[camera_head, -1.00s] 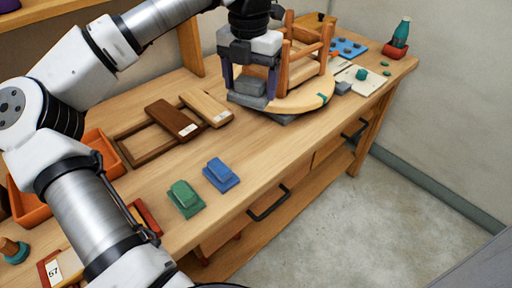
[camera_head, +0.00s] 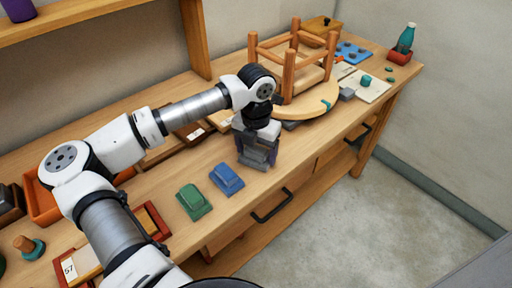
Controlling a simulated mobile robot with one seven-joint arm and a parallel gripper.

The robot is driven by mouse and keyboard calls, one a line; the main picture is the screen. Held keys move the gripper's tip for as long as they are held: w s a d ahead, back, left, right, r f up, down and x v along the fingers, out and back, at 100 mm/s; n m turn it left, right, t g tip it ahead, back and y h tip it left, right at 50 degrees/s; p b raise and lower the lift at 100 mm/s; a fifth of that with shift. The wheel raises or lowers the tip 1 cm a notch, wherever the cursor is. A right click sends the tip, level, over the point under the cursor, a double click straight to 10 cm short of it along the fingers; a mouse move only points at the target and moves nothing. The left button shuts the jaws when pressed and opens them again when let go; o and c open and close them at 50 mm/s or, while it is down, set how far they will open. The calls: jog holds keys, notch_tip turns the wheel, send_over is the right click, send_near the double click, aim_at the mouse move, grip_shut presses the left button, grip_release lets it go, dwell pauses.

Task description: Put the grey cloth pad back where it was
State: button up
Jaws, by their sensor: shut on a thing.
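My gripper (camera_head: 257,158) is shut on the grey cloth pad (camera_head: 256,154), which shows between its dark purple fingers. The pad is at or just above the bench top, right of the blue pad (camera_head: 226,178) and in line with it and the green pad (camera_head: 192,200). I cannot tell whether it touches the wood. The fingers and wrist hide part of it. The upturned wooden stool (camera_head: 288,72) stands behind and to the right, apart from the gripper.
The bench top (camera_head: 205,155) is clear around the green and blue pads. A grey block (camera_head: 346,94) lies by the stool seat. A teal bottle (camera_head: 406,38) stands in a red holder at the far right. My arm covers part of the brown blocks and the orange tray (camera_head: 42,203).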

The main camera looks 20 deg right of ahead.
aim_at(256, 149)
jog(key=shift+f, duration=0.1)
jog(key=shift+f+b, duration=0.2)
jog(key=shift+b, duration=0.15)
jog(key=o, duration=1)
jog(key=shift+c, duration=0.2)
jog(key=shift+r, duration=0.1)
jog(key=shift+r+p, duration=0.25)
jog(key=shift+p, duration=0.2)
notch_tip(256, 149, up, 12)
jog(key=b, duration=0.2)
jog(key=shift+b, duration=0.35)
jog(key=shift+f, duration=0.15)
